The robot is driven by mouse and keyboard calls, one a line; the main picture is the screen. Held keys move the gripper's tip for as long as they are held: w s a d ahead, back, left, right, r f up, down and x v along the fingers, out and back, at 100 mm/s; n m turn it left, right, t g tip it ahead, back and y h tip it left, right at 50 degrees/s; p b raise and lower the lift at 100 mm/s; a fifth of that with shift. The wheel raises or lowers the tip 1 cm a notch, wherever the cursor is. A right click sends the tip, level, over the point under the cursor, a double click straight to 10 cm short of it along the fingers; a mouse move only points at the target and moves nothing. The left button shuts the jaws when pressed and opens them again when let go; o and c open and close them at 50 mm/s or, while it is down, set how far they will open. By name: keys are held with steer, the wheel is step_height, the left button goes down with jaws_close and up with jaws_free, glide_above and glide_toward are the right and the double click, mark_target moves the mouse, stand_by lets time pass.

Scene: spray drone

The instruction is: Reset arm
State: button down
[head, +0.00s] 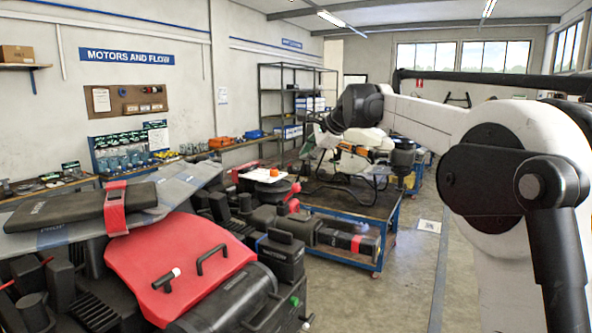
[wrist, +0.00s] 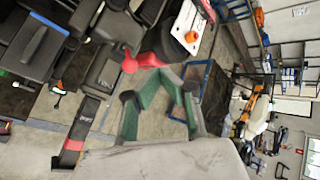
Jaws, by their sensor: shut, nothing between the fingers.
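My white arm with dark joints reaches from the right side into the middle of the head view. My gripper (head: 317,142) is at its far end, small and partly hidden by the wrist. In the wrist view my gripper (wrist: 162,78) shows green-sided fingers drawn together, with nothing held between them. The fingers appear apart from the things around them, though the depth is hard to judge. A large dark machine with a red cover (head: 172,268) fills the lower left of the head view. A dark pack with a red strap (head: 80,208) lies on top of it.
A blue-framed cart (head: 378,215) stands mid-room with dark equipment on it. A white panel with an orange knob (head: 280,172) is nearby. A workbench with bottles (head: 125,155) runs along the left wall. Open floor (head: 412,270) lies between the cart and my arm.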

steer(key=s+d+f+n+h+b, duration=0.1)
steer(key=s+d+f+n+b, duration=0.25)
steer(key=s, duration=0.65)
steer(key=s+f+n+h+b, duration=0.15)
steer(key=s+f+b, duration=0.25)
steer(key=s+f, duration=0.45)
steer(key=s+d+f+n+h+b, duration=0.1)
steer(key=s+d+f+n+b, duration=0.2)
steer(key=s, duration=0.8)
steer(key=s+d+f+n+h+b, duration=0.1)
steer(key=s+d+f+n+b, duration=0.1)
steer(key=s+f, duration=1)
steer(key=s+d+f+n+h+b, duration=0.1)
steer(key=s+f+n+b, duration=0.4)
steer(key=s+f, duration=0.6)
step_height(320, 180, down, 4)
steer(key=shift+s+d+f+g+b, duration=0.1)
steer(key=shift+s+d+g+b, duration=0.3)
steer(key=shift+d+b, duration=0.15)
